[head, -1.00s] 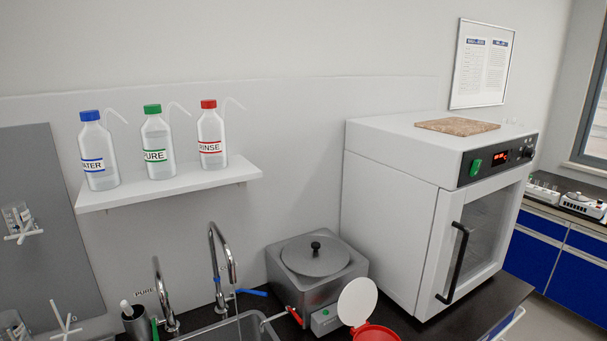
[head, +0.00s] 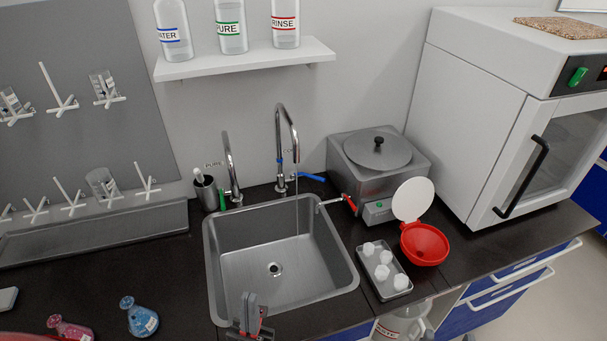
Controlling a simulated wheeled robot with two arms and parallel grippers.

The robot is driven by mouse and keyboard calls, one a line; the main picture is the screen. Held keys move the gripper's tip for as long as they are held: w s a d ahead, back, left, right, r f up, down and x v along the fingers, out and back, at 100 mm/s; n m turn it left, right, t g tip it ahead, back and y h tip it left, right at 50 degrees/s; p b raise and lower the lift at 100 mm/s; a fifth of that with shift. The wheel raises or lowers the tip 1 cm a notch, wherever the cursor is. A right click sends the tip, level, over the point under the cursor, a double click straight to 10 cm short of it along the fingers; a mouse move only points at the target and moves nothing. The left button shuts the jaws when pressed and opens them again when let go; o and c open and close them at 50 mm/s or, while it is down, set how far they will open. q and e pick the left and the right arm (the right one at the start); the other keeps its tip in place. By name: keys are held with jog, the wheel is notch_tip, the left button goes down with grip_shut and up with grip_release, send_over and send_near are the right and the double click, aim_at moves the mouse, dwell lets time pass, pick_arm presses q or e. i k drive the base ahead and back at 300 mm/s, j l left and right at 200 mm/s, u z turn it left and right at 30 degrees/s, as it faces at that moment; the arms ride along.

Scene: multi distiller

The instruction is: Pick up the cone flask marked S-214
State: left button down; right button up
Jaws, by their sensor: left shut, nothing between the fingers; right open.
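Two cone flasks stand on the dark bench at the bottom left. One holds blue liquid (head: 141,320) and is upright with a small white label. The other holds pink liquid (head: 71,330) and is partly cut off by the bottom edge. Their labels are too small to read, so I cannot tell which is S-214. My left gripper (head: 252,312) is shut and empty in front of the sink's near edge, to the right of the blue flask and apart from it. My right gripper is not in view.
The steel sink (head: 345,268) lies in the middle, with two taps behind it. A small tray (head: 366,272) of white-capped pieces and a red funnel (head: 426,243) stand to its right. A drying rack (head: 85,150) hangs at left. Bench between rack and flasks is mostly clear.

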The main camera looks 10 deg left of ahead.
aim_at(143, 321)
jog(key=u, duration=1.75)
jog(key=i+j+u, duration=0.15)
jog(key=u, duration=0.2)
